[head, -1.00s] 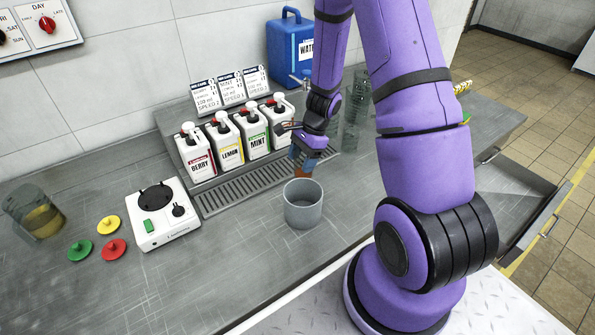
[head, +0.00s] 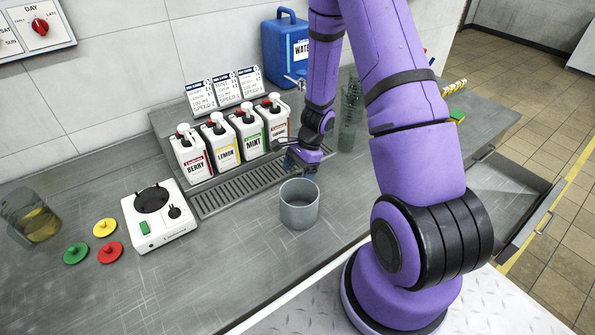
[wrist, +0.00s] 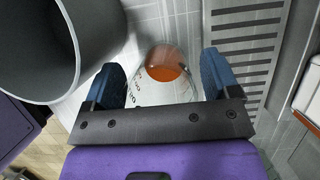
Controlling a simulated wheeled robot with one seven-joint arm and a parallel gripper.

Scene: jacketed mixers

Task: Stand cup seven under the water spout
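The blue water jug (head: 288,48) stands at the back of the counter, with its spout (head: 295,82) low on its front right. My gripper (head: 302,160) is low at the right end of the drip grille, just behind a grey pot. In the wrist view, a clear cup (wrist: 165,92) with orange liquid and printed marks sits between the two blue fingers (wrist: 160,80). No number can be read on the cup. In the head view my gripper mostly hides the cup.
The grey pot (head: 299,204) stands close in front of my gripper. Berry (head: 193,156), lemon (head: 221,143) and mint (head: 249,134) bottles line the grille (head: 235,190). Clear glassware (head: 349,118) stands right of my forearm. A white hotplate-like device (head: 160,215) is at left.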

